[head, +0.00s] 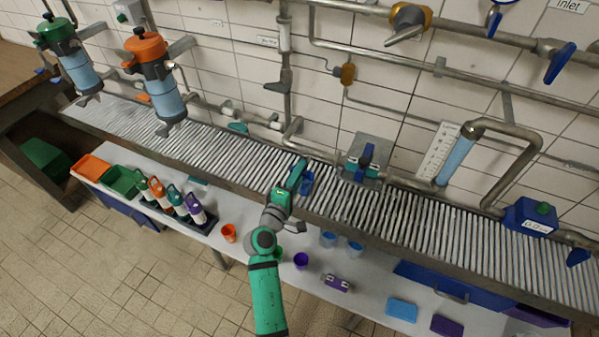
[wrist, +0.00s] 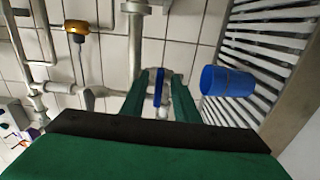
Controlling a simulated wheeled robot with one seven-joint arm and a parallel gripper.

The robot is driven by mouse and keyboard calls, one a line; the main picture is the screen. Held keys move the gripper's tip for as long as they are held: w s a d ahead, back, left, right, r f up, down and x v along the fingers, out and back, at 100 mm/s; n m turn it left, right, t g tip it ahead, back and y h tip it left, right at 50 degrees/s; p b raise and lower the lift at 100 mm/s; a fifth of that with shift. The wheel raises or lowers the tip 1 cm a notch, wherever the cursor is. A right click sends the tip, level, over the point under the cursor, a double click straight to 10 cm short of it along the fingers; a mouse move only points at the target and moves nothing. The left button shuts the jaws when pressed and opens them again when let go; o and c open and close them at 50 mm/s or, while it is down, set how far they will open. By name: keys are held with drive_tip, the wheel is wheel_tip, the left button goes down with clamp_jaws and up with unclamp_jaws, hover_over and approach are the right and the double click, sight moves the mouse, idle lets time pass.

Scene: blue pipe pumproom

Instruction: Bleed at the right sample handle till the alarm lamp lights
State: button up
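My gripper (head: 300,166) reaches over the slatted drain at the foot of the tiled wall. In the wrist view, my gripper's two green fingers (wrist: 159,73) are apart. A narrow blue handle (wrist: 158,88) shows between them, with gaps visible on both sides; I cannot tell whether either finger touches it. I cannot tell which fitting is the alarm lamp.
A teal handle (head: 238,127) is on the wall pipe to the left. A blue box with a green top (head: 541,210) sits at the right. An amber fitting (head: 347,73) hangs on the pipework. Cups and bottles (head: 193,205) stand on the white bench in front.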

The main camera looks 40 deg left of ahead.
drive_tip(key=v, duration=1)
drive_tip(key=shift+s, duration=0.4)
drive_tip(key=s+d+f+m+g, duration=0.2)
drive_tip(key=s+d+f+m, duration=0.3)
drive_tip(key=d, duration=0.4)
drive_tip(key=s+d+f+m+g, duration=0.1)
drive_tip(key=s+d+f+m, duration=0.2)
drive_tip(key=s+d+f, duration=0.45)
drive_tip(key=s+d+r+m+h, duration=0.1)
drive_tip(key=s+d+r+m, duration=0.2)
drive_tip(key=d, duration=0.3)
drive_tip(key=s+d+r+m+h, duration=0.2)
drive_tip(key=s+d+r+m, duration=0.1)
drive_tip(key=s+d+m, duration=0.2)
drive_tip(key=s+d+r+m+t+h, duration=0.1)
drive_tip(key=s+d+r+m, duration=0.3)
drive_tip(key=d, duration=0.3)
drive_tip(key=shift+s, duration=0.4)
